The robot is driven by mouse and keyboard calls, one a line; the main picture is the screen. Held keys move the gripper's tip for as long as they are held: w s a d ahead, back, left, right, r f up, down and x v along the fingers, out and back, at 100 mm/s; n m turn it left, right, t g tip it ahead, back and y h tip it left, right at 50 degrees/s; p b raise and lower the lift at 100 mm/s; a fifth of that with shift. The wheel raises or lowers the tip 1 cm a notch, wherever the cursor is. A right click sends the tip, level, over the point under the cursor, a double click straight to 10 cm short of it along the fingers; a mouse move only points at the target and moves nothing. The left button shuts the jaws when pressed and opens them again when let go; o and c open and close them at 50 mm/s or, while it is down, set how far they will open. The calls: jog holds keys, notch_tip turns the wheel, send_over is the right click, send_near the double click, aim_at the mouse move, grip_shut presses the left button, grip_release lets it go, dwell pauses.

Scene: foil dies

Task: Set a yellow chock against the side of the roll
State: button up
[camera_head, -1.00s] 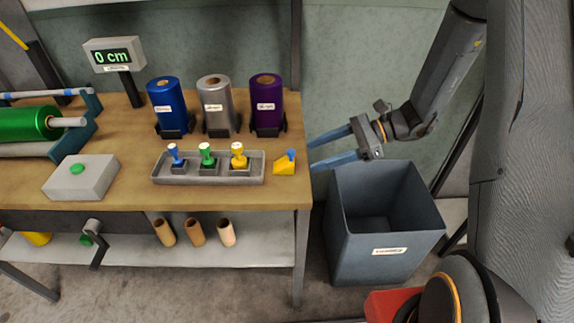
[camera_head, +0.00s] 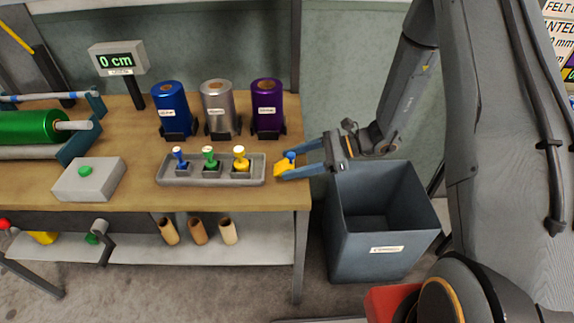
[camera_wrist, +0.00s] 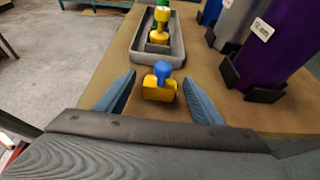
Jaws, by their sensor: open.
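The yellow chock (camera_head: 284,170) with a blue knob sits on the right end of the wooden bench. It also shows in the wrist view (camera_wrist: 158,92), between my two blue fingers and a little beyond their middle. My gripper (camera_head: 292,160) is open and level around the chock, with a gap on each side in the wrist view (camera_wrist: 163,97). A green roll (camera_head: 28,127) lies in a holder at the left of the bench. Blue (camera_head: 171,101), silver (camera_head: 217,98) and purple (camera_head: 266,97) rolls stand upright at the back, with dark pieces at their bases.
A grey tray (camera_head: 165,178) with blue, green and yellow-handled stamps lies left of the chock. A grey box with a green button (camera_head: 88,180) and a "0 cm" display (camera_head: 117,61) stand farther left. A grey bin (camera_head: 376,240) stands below, right of the bench.

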jog(key=shift+c, duration=0.4)
jog(key=c, duration=1.2)
jog(key=shift+r, duration=0.1)
